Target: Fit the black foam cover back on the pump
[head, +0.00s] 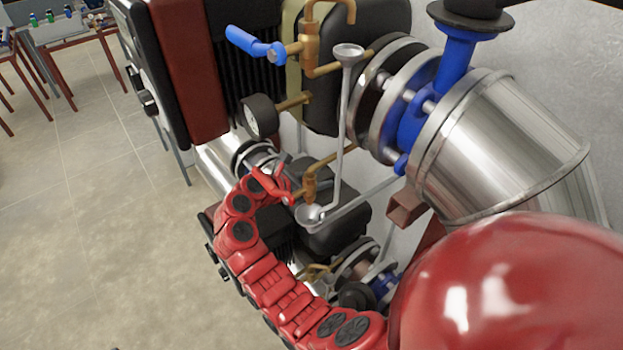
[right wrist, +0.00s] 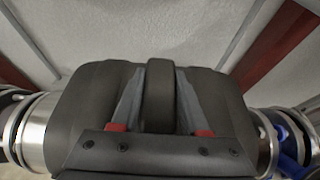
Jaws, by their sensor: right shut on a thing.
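The black foam cover (head: 342,236) is at the lower pump in the head view, partly hidden behind a grey pipe and brass valve. It fills most of the right wrist view (right wrist: 85,105), where its dark raised handle (right wrist: 158,95) stands between my right gripper's two grey fingers. My right gripper (head: 284,180) is shut on that handle. The cover lies between a silver pipe section (right wrist: 35,130) at left and flanges at right. I cannot tell whether its underside is fully seated on the pump. My left gripper is not in view.
An upper unit with a silver cylinder (head: 500,150), blue flange, gauge (head: 260,115) and blue lever (head: 255,42) stands close above. A thin grey pipe (head: 342,110) and brass valves crowd the gripper. Open tiled floor (head: 110,220) lies to the left.

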